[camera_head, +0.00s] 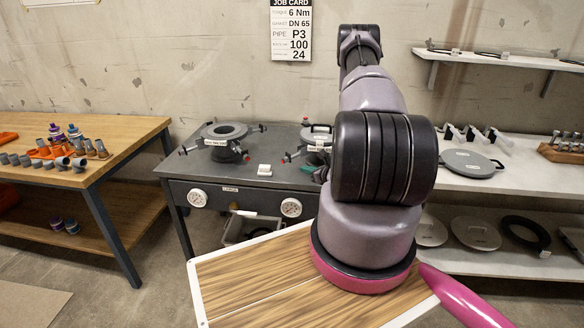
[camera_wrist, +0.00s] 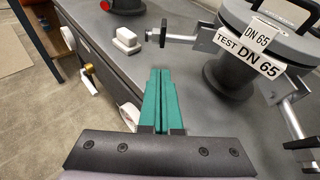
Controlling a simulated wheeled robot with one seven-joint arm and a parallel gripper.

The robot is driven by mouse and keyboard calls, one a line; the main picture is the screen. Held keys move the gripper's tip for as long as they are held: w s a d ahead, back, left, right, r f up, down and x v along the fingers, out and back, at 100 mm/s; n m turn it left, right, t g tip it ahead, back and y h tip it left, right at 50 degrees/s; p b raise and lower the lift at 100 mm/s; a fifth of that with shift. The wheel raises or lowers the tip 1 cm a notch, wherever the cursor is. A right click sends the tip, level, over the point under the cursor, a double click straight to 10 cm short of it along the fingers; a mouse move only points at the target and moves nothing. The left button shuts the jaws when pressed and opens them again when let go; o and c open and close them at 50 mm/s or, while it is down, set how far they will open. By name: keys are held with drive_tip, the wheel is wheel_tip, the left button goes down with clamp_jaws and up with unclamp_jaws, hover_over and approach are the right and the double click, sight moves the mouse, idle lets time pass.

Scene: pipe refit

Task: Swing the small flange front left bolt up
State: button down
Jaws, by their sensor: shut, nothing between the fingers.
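The small flange (camera_head: 318,133) stands on the dark bench, partly hidden by my arm in the head view. In the wrist view the small flange (camera_wrist: 236,72) is at the upper right, with a lid and DN 65 labels. A bolt (camera_wrist: 178,38) sticks out to the left from it, ending in a dark nut; it looks like the front left bolt, swung outward. Another bolt (camera_wrist: 293,122) sticks out toward the lower right. My gripper (camera_wrist: 159,70) has green fingers pressed together and empty, just below the left bolt's end in the picture.
A white block (camera_wrist: 126,40) lies left of the bolt. A larger open flange (camera_head: 222,134) stands on the left of the bench (camera_head: 240,178). Gauges (camera_head: 291,207) sit on the bench front. A wooden table (camera_head: 110,140) is at left, shelves (camera_head: 500,180) at right.

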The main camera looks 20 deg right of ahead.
sight(290, 159)
drive_tip(key=x, duration=1)
drive_tip(key=shift+a+r+m+y, duration=0.15)
drive_tip(key=shift+r+m+y, duration=0.15)
drive_tip(key=shift+r, duration=0.15)
idle(0.5)
wheel_tip(290, 159, up, 3)
drive_tip(key=m, duration=0.1)
drive_tip(key=m+y, duration=0.1)
drive_tip(key=shift+f+m+y, duration=0.2)
drive_tip(key=shift+m+y, duration=0.1)
drive_tip(key=shift+m, duration=0.1)
drive_tip(key=d+r+m+t+y, duration=0.1)
drive_tip(key=d+r+m+y, duration=0.3)
drive_tip(key=m, duration=0.6)
wheel_tip(290, 159, up, 3)
drive_tip(key=shift+w+d+f, duration=0.2)
drive_tip(key=shift+w+d, duration=0.3)
drive_tip(key=shift+d+m, duration=0.25)
drive_tip(key=shift+m, duration=0.05)
